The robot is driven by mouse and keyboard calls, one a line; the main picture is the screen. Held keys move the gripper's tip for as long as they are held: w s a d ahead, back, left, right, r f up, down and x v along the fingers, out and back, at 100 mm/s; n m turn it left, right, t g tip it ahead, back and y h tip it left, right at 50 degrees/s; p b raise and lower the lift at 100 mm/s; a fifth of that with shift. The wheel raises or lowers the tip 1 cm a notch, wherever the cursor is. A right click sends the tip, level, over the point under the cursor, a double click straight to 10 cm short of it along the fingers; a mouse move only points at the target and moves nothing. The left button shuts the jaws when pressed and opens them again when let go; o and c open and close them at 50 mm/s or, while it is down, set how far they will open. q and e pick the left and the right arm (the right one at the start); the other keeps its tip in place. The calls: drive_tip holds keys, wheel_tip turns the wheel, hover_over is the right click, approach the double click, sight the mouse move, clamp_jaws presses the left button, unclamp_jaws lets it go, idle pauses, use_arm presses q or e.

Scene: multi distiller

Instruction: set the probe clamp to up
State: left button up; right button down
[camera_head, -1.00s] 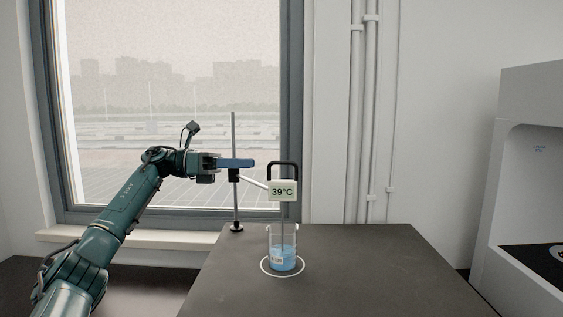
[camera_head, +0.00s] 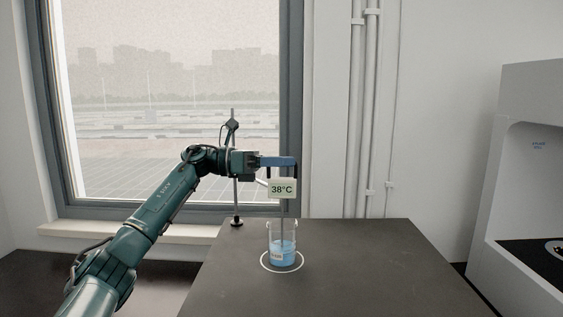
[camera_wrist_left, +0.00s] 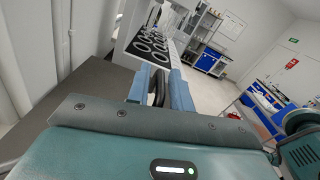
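The probe clamp is a white display block (camera_head: 282,188) reading 38°C, with a black loop handle on top. It is on an arm from a thin upright stand (camera_head: 236,195). Its probe hangs down into a glass beaker of blue liquid (camera_head: 282,253). My left gripper (camera_head: 290,162) is level with the top of the handle, and its blue finger covers that part. In the left wrist view, the black handle (camera_wrist_left: 156,88) lies between the two fingers, which are apart; firm contact does not show. My right gripper is not in view.
The beaker stands in a white ring on the dark table (camera_head: 350,270), whose right side is clear. A white cabinet with an open bay (camera_head: 530,190) stands at the right. A window is behind my left arm.

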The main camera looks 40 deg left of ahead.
use_arm(q)
clamp_jaws()
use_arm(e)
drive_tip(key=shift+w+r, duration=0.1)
